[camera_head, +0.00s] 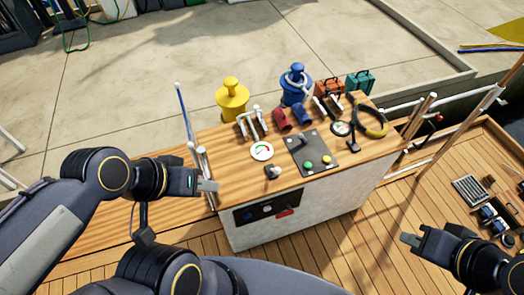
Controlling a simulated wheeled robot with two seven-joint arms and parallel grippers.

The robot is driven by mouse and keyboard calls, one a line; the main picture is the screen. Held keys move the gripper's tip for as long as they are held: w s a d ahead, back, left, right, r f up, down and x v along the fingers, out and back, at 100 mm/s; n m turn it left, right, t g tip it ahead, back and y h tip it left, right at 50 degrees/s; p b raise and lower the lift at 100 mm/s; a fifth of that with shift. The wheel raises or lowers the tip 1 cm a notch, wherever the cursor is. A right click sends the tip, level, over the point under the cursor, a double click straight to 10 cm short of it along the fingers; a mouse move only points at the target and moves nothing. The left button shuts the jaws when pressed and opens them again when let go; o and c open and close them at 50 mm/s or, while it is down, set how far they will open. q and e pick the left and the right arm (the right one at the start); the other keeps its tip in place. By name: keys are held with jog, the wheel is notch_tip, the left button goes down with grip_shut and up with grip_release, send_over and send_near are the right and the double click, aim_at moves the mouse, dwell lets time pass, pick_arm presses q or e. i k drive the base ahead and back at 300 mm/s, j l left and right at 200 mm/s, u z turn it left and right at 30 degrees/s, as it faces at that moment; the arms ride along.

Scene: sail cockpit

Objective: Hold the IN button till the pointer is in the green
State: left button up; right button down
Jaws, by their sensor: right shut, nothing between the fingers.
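A dark control panel (322,150) lies on the wooden console top, with a green button (308,165) and a yellow button (326,159) near its front edge. Their labels are too small to read, so I cannot tell which is IN. A round white dial (262,151) with red and green marks sits left of the panel; its pointer is too small to read. A second, smaller dial (340,128) is to the right. My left gripper (212,186) is at the console's left end, apart from the buttons. My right gripper (408,239) is shut and empty, right of the console.
A small lever (273,172) stands in front of the white dial. Thin posts rise at the console's left. Deck in front is clear.

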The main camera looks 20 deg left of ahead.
aim_at(308, 165)
jog(key=i+l, duration=0.1)
jog(key=l, duration=0.3)
jog(key=i+l+u, duration=0.1)
jog(key=l, duration=0.3)
jog(key=u, duration=1.5)
